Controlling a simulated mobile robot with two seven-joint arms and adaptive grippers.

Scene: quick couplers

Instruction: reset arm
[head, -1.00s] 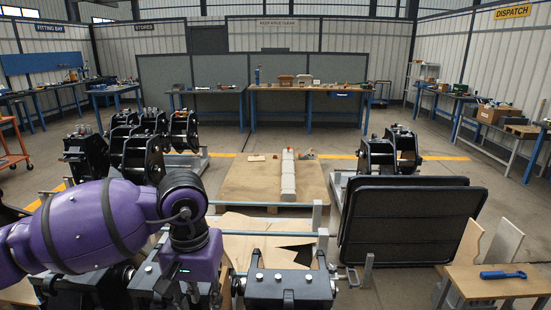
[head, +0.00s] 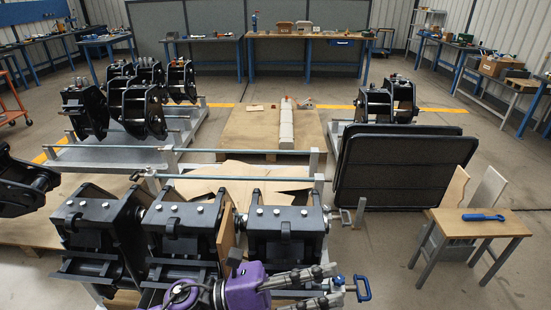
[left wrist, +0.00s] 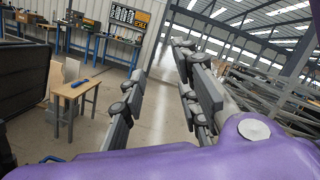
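My left gripper (head: 335,284) is low in the head view, in front of the right-hand black coupler (head: 286,235) in the front row. Its two grey fingers point right and are spread apart, with nothing between them. The left wrist view shows the same open fingers (left wrist: 163,85) with floor and wall visible through the gap. A blue-handled part (head: 362,288) shows close to the fingertips in the head view; I cannot tell whether they touch. My right gripper is in neither current view.
A dark ribbed panel (head: 395,170) stands right of the front rack. A small wooden table (head: 480,228) with a blue wrench (head: 483,217) is further right. More couplers (head: 140,105) stand on a rack at back left.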

